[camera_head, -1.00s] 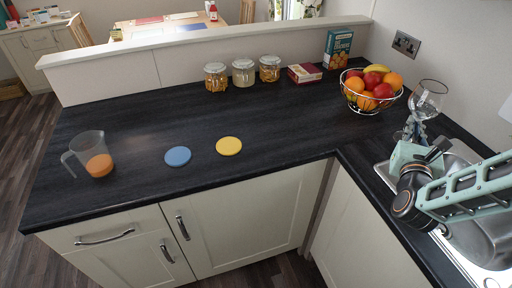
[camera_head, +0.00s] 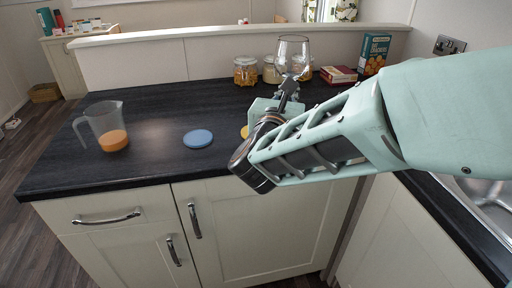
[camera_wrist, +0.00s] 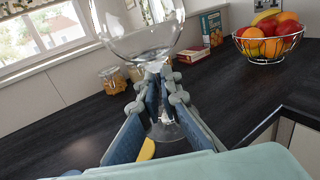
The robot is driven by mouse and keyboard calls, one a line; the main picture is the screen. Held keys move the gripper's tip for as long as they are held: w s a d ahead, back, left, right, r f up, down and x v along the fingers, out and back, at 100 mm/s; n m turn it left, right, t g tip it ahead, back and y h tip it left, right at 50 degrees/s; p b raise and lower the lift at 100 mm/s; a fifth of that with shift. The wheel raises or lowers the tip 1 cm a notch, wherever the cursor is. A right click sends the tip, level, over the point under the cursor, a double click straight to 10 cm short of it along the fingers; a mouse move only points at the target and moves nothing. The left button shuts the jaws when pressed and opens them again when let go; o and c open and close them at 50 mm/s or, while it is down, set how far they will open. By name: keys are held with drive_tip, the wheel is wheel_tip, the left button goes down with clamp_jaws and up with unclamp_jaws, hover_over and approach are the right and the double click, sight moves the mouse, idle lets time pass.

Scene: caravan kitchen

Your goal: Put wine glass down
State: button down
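The wine glass (camera_head: 291,54) is clear and upright in the head view, its bowl above my gripper (camera_head: 288,88). In the wrist view the glass bowl (camera_wrist: 143,28) fills the top middle. My gripper's two fingers (camera_wrist: 157,90) are closed around its stem, and the round foot shows faintly between them below. The glass is held above the dark counter (camera_head: 165,110). A blue coaster (camera_head: 198,138) lies on the counter left of my gripper. A yellow coaster (camera_head: 244,131) is mostly hidden behind my gripper; its edge shows in the wrist view (camera_wrist: 147,150).
A jug with orange contents (camera_head: 106,127) stands at the counter's left. Glass jars (camera_head: 245,71), a red box (camera_head: 340,75) and a crackers box (camera_head: 374,53) stand at the back. The fruit basket (camera_wrist: 268,40) is at right. Counter between jug and jars is clear.

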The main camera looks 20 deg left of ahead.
drive_tip(key=s+a+b, duration=0.1)
drive_tip(key=s+a, duration=0.2)
drive_tip(key=a, duration=0.1)
drive_tip(key=shift+y, duration=0.3)
drive_tip(key=w+a+f, duration=0.2)
drive_tip(key=w+f, duration=0.1)
drive_tip(key=w+a+f+b, duration=0.1)
drive_tip(key=w+a+f, duration=0.1)
drive_tip(key=w+f, duration=0.1)
drive_tip(key=w+a+f, duration=0.3)
drive_tip(key=w, duration=0.2)
drive_tip(key=shift+f, duration=0.4)
drive_tip(key=shift+w+a+f+b, duration=0.15)
drive_tip(key=shift+f+b, duration=0.15)
wheel_tip(320, 180, down, 3)
drive_tip(key=shift+w+a+f, duration=0.1)
drive_tip(key=shift+f, duration=0.05)
drive_tip(key=shift+f+b, duration=0.15)
drive_tip(key=shift+b, duration=0.35)
drive_tip(key=c, duration=2.2)
unclamp_jaws()
